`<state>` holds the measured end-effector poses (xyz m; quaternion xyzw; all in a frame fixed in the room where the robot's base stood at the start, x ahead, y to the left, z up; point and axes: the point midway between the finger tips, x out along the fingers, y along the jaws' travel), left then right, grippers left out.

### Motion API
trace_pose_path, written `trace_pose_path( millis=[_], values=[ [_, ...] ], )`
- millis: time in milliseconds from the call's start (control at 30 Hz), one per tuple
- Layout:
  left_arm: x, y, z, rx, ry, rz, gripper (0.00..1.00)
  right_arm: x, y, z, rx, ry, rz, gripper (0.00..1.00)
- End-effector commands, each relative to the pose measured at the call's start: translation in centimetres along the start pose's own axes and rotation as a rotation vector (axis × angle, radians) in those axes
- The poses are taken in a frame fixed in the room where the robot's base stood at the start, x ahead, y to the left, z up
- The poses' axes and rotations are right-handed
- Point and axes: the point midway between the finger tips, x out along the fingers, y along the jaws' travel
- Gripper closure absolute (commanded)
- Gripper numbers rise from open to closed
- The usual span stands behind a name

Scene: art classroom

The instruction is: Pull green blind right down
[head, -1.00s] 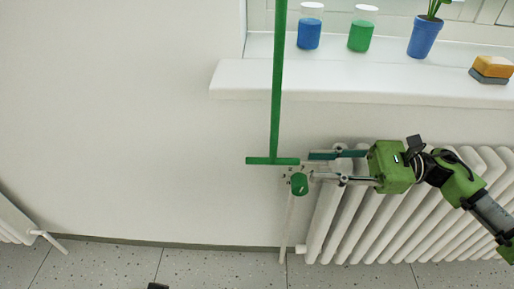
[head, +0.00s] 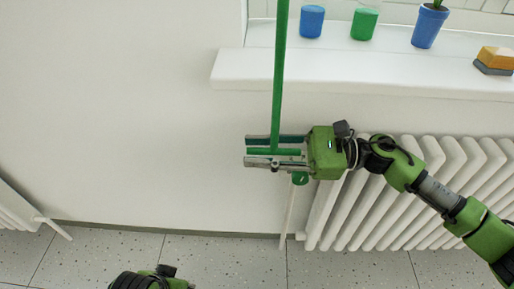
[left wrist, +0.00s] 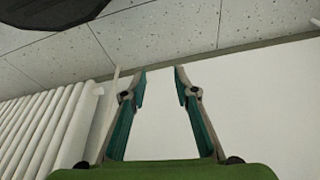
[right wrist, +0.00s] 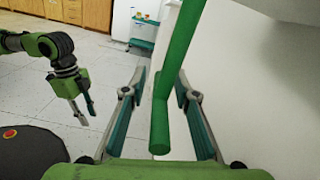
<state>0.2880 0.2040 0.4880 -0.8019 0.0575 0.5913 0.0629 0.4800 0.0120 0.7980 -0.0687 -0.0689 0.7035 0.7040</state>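A green rod (head: 279,80) hangs down in front of the wall and ends in a green crossbar (head: 284,152). My right gripper (head: 247,151) has its fingers on either side of the crossbar. In the right wrist view the fingers stand open (right wrist: 160,80), with the crossbar's round end (right wrist: 159,142) and the rod between them. A gap shows on each side, so they do not look closed on it. My left gripper is open and empty in the left wrist view (left wrist: 159,72). Only part of my left arm shows at the bottom of the head view. The blind itself is out of view.
A white radiator (head: 400,200) stands on the right, below a white windowsill (head: 350,72). On the sill are a blue pot (head: 429,27), blue and green cups (head: 364,24), and a sponge (head: 494,60). The wall left of the rod is clear.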

Motion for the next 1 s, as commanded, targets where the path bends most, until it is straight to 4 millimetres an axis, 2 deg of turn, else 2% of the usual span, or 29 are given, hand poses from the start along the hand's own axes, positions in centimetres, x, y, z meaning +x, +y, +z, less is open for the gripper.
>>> trace_pose_path(
  millis=[333, 433, 700, 767, 1000],
  values=[
    [0.3, 0.0, -0.1, 0.0, 0.0, 0.0, 0.72, 0.4, 0.0, 0.0, -0.001, 0.001, 0.0, 0.72],
    [0.3, 0.0, -0.1, 0.0, 0.0, 0.001, 0.72, 0.4, 0.0, 0.0, -0.001, 0.001, 0.0, 0.98],
    [0.6, 0.1, -0.1, 0.0, 0.005, 0.001, 0.72, 0.4, 0.1, -0.5, -0.001, 0.001, 0.0, 1.0],
    [0.7, 0.3, -1.1, 0.003, 0.052, 0.006, 0.72, 0.4, 0.2, -1.1, 0.0, 0.001, 0.0, 1.0],
    [0.1, 1.0, -7.4, 0.01, 0.321, 0.017, 0.72, 0.4, 0.8, -4.0, 0.0, 0.001, 0.001, 1.0]
  ],
)
